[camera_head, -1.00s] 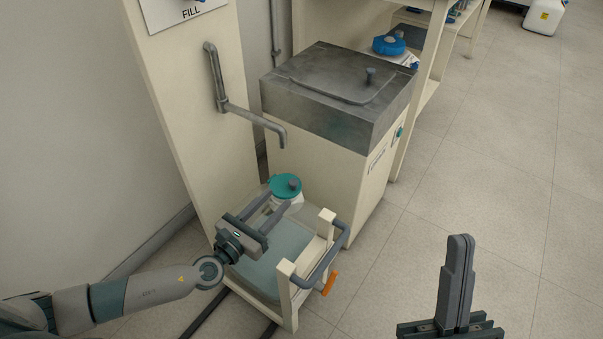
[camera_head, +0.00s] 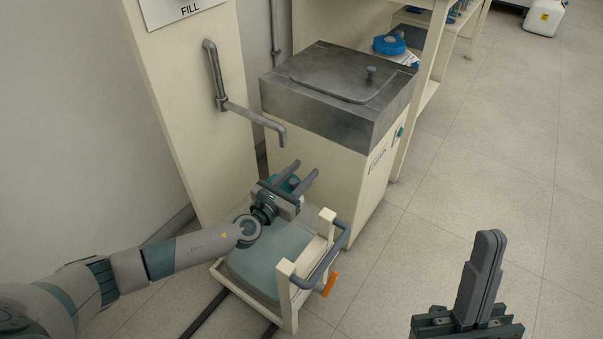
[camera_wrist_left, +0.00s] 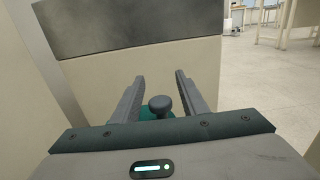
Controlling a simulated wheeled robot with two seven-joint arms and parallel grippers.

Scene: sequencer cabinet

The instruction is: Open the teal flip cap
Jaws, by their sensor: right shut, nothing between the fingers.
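The teal flip cap (camera_head: 291,183) with its grey knob sits on top of the container in the cart, below the spout. My left gripper (camera_head: 300,174) is over the cap and hides most of it in the head view. Its two fingers are apart. In the left wrist view the grey knob (camera_wrist_left: 161,105) stands between the open fingers, with a bit of teal cap under it. I cannot tell whether a finger touches it. My right gripper (camera_head: 491,240) is shut and empty over the floor at the lower right.
The cream cart (camera_head: 288,298) with a grey handle and orange lever holds the translucent container (camera_head: 265,262). A grey spout (camera_head: 255,117) juts from the fill column above. The cream cabinet with a metal top (camera_head: 345,85) stands behind. The floor at right is clear.

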